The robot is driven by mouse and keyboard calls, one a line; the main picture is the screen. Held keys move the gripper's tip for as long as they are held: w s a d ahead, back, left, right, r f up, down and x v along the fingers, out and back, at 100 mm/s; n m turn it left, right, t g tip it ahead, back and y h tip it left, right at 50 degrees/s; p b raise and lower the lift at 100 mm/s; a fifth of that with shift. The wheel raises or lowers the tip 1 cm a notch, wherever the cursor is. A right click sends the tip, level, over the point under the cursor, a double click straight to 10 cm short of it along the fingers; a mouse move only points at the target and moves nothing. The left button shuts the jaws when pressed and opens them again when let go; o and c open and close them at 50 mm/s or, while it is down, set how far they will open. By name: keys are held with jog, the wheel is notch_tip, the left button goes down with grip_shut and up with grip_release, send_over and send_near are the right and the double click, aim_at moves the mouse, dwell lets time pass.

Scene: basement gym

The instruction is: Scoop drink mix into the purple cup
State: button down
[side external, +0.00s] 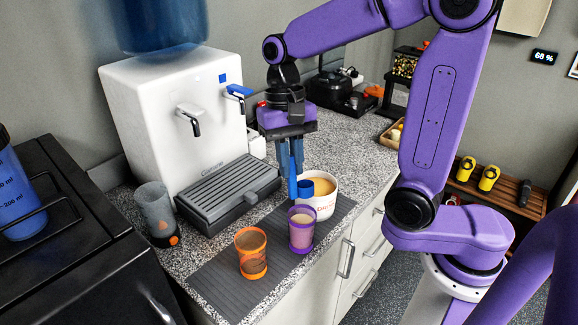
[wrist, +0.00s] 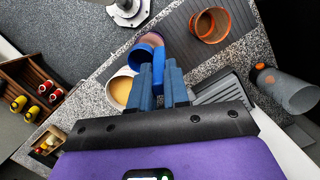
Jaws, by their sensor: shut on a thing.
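My gripper (side external: 291,160) points down and is shut on the upright handle of a blue scoop (side external: 305,188). The scoop's bowl is at the left rim of the white tub (side external: 325,209), which holds tan drink mix; I cannot tell if it touches. The purple cup (side external: 301,239) stands in front of the tub, with something pale inside. In the wrist view, my fingers (wrist: 163,82) are beside the scoop (wrist: 141,56), with the tub (wrist: 111,91) to its lower left and the purple cup (wrist: 153,38) just beyond.
An orange cup (side external: 252,262) with brown contents stands left of the purple cup on a dark grey mat (side external: 213,283). A white water dispenser (side external: 165,115) with a grey drip tray (side external: 228,195) stands behind. The counter's front edge is close.

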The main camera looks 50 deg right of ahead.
jog(key=shift+s+a+r+n+t+h, duration=0.2)
jog(key=shift+r+t+h, duration=0.1)
jog(key=shift+r+t, duration=0.3)
jog(key=shift+s+a+r+n+t+h, duration=0.1)
jog(key=shift+s+a+r+t+h, duration=0.15)
jog(key=shift+r+t, duration=0.3)
jog(key=w+d+f+m, duration=0.3)
jog(key=d, duration=0.4)
jog(key=w+d+f+m, duration=0.2)
jog(key=d+m, duration=0.1)
jog(key=d, duration=0.3)
jog(key=shift+w+d+f, duration=0.1)
jog(key=shift+w+f, duration=0.05)
jog(key=shift+f, duration=4.6)
jog(key=shift+r, duration=0.15)
notch_tip(320, 180, up, 9)
